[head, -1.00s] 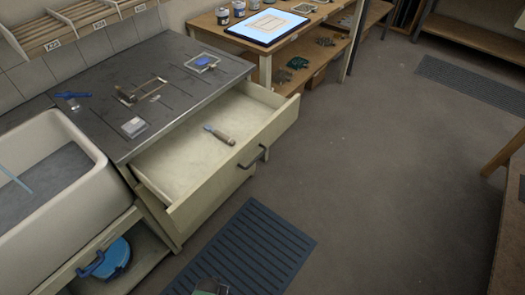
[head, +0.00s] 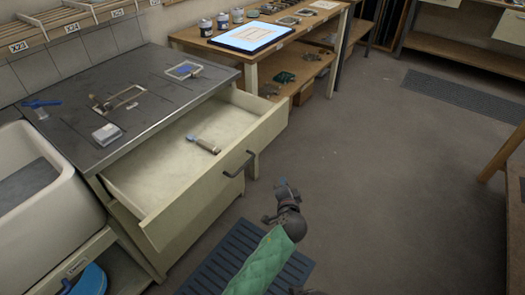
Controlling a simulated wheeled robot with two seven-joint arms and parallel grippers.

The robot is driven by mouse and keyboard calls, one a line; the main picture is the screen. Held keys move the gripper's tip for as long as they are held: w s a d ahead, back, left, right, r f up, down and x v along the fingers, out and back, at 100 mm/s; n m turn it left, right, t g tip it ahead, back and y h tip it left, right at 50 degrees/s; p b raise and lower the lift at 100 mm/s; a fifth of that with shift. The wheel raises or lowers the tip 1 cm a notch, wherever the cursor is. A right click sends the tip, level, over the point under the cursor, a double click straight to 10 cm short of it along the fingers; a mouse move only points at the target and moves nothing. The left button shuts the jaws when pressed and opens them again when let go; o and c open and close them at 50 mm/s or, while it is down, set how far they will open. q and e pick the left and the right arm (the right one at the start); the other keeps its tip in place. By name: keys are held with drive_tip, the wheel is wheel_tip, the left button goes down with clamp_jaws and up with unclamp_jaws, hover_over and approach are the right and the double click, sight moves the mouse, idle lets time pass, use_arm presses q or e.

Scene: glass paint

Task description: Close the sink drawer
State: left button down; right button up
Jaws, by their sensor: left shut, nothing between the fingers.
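The sink drawer (head: 195,195) is pulled well out of the cabinet under the grey worktop, next to the white sink. Its dark bar handle (head: 238,165) is on the outer front face. A small scraper-like tool (head: 203,145) lies inside on the drawer floor. My left gripper (head: 282,183) is in front of the drawer, to the right of the handle and apart from it. It is small and dark here, shut and empty, at the end of a green-sleeved arm.
The white sink (head: 50,215) stands at the left. The worktop (head: 60,75) carries several small tools and frames. A blue slatted mat (head: 215,268) lies on the floor below the drawer. A wooden bench (head: 300,40) with a lit panel stands behind. Floor to the right is clear.

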use_arm(q)
wheel_tip(320, 180, up, 5)
drive_tip(key=a+m+t+y, duration=0.1)
drive_tip(key=t, duration=0.1)
drive_tip(key=m+y+p, duration=0.1)
drive_tip(key=m+p, duration=0.1)
drive_tip(key=p, duration=0.1)
approach(260, 140)
drive_tip(key=w+d, duration=0.3)
drive_tip(key=w, duration=0.1)
drive_tip(key=shift+w+a+f+p, duration=0.15)
drive_tip(key=shift+w+a, duration=0.2)
drive_tip(key=shift+a, duration=0.2)
drive_tip(key=shift+w+a+p, duration=0.15)
drive_tip(key=shift+w+a, duration=0.2)
drive_tip(key=shift+a, duration=0.2)
drive_tip(key=shift+w+a+f+p, duration=0.15)
drive_tip(key=shift+w+a, duration=0.15)
drive_tip(key=shift+a, duration=0.25)
use_arm(e)
drive_tip(key=s+d+r+g, duration=0.1)
drive_tip(key=s+d+r, duration=0.1)
drive_tip(key=r, duration=0.3)
drive_tip(key=s+d+r+g+h, duration=0.1)
drive_tip(key=s+d+r+g, duration=0.1)
drive_tip(key=s+d+r, duration=0.1)
drive_tip(key=shift+d+r+h, duration=0.3)
drive_tip(key=shift+d+r, duration=0.15)
drive_tip(key=shift+r, duration=0.95)
